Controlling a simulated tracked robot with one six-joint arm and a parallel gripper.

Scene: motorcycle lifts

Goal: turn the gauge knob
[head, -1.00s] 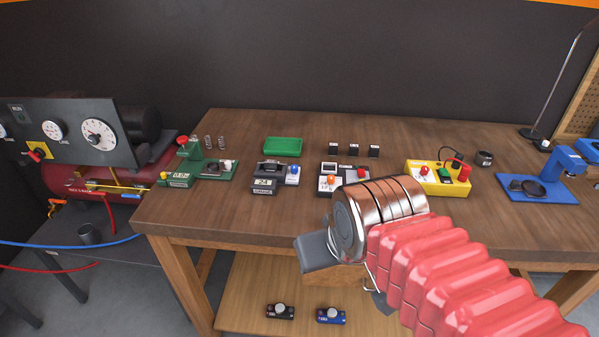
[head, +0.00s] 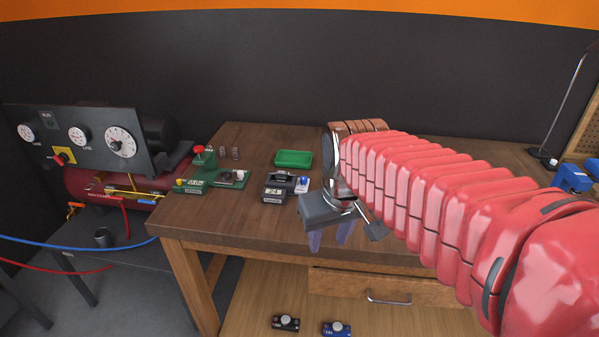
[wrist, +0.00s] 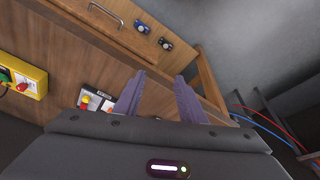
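A dark gauge panel (head: 55,115) stands at the left in the head view. It carries several white dials, the largest a round dial with a dark centre (head: 120,141). A red knob (head: 62,157) sits on a yellow plate low on the panel. I cannot tell for certain which part is the gauge knob. My gripper (head: 328,247) is over the front of the workbench, well to the right of the panel, fingers pointing down. In the wrist view its two purple fingers (wrist: 159,80) stand apart with nothing between them. The panel is not visible there.
The wooden workbench (head: 215,215) holds a green device (head: 215,179), a grey device (head: 279,187) and a green tray (head: 294,159). A yellow box (wrist: 22,75) shows in the wrist view.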

